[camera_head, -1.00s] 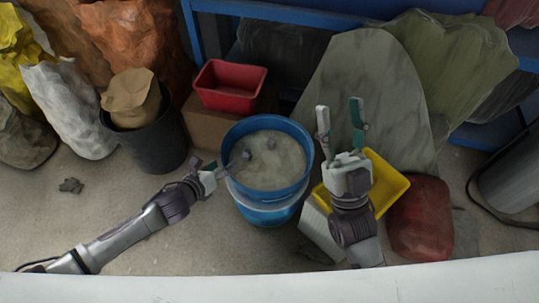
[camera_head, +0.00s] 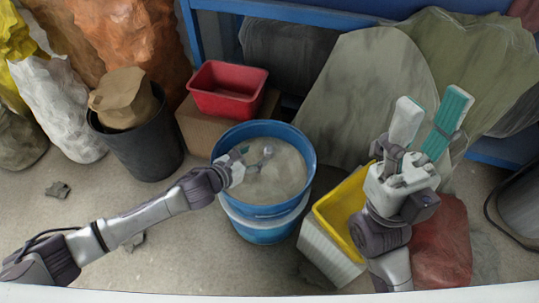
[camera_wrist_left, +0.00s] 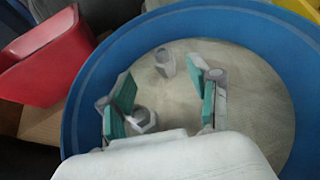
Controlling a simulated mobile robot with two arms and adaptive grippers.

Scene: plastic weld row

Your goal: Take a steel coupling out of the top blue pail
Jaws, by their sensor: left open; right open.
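The top blue pail (camera_head: 311,165) stands on another blue pail, with a pale sandy surface inside. My left gripper (camera_head: 247,160) reaches over its left rim, open, with its fingers inside the pail. In the left wrist view one grey steel coupling (camera_wrist_left: 143,120) lies near the left finger of my left gripper (camera_wrist_left: 163,97), and it is partly hidden. A second steel coupling (camera_wrist_left: 165,65) sits farther off, beyond the fingertips. I cannot tell whether the fingers touch either one. My right gripper (camera_head: 430,106) is open and empty, right of the pail, fingers pointing up the picture.
A red bin (camera_head: 228,88) on a cardboard box stands behind the pail. A black bucket (camera_head: 139,150) with a brown bag is at left. A yellow bin (camera_head: 338,212) is right of the pail, under my right arm. Sacks and slabs stand behind; the left floor is mostly clear.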

